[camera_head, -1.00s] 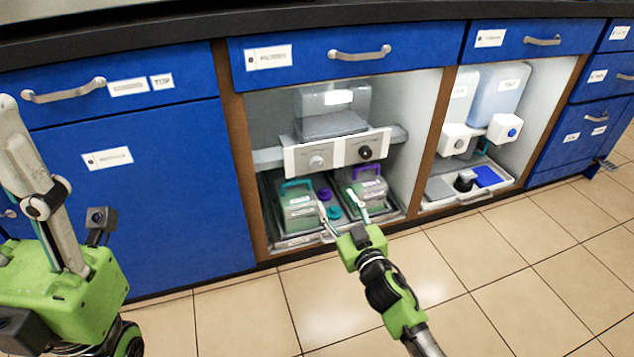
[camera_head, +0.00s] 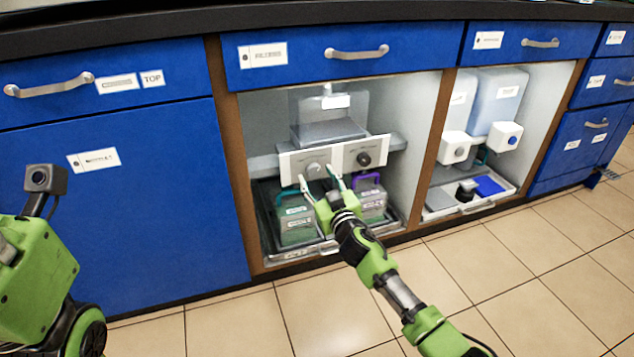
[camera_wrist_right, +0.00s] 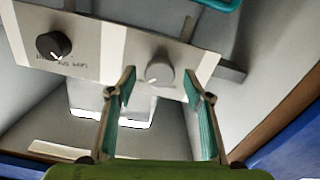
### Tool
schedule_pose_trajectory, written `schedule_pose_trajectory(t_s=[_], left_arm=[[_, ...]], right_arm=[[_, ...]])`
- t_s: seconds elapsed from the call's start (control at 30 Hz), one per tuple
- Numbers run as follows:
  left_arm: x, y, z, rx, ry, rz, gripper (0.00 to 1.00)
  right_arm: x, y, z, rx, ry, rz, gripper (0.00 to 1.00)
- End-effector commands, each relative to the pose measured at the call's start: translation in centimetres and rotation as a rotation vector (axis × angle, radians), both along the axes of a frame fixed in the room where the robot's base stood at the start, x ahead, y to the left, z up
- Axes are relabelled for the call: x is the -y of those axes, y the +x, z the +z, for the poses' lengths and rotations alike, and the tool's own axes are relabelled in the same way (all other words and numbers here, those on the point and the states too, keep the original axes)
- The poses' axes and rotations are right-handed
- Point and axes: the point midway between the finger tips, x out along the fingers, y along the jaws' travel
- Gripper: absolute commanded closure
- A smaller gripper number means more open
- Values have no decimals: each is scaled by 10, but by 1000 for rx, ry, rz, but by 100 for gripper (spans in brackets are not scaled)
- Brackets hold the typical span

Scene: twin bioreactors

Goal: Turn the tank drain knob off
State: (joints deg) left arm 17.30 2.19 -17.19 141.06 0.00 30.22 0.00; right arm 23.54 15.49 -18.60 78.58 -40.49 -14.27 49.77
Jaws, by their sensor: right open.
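A white control panel (camera_head: 338,157) on a shelf in the open middle cabinet carries a light grey knob (camera_head: 314,170) on its left and a black knob (camera_head: 363,159) on its right. Their labels are too blurred to tell which one is the tank drain knob. My right gripper (camera_head: 319,178) is open just in front of the grey knob. In the right wrist view the panel appears upside down, and the grey knob (camera_wrist_right: 159,73) shows between the two open fingertips (camera_wrist_right: 159,82), with a gap on each side. The black knob (camera_wrist_right: 53,46) is clear of the fingers. My left gripper is out of view.
A clear tank (camera_head: 328,115) stands above the panel. Green containers (camera_head: 296,220) with handles sit in a tray below. A brown divider (camera_head: 440,140) separates the right cabinet with its white bottles. The tiled floor in front is free.

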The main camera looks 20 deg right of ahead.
Motion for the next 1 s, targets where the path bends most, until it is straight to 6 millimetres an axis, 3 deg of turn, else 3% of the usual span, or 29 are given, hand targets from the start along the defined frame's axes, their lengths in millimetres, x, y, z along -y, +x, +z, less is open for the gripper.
schedule_pose_trajectory(t_s=[0.43,0.57,0.6,1.0], left_arm=[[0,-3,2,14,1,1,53],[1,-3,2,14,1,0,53],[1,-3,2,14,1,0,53],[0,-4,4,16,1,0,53]], right_arm=[[0,9,1,0,0,0,53],[0,9,1,0,0,0,87],[0,9,1,0,0,0,92],[0,9,1,2,-50,0,92]])
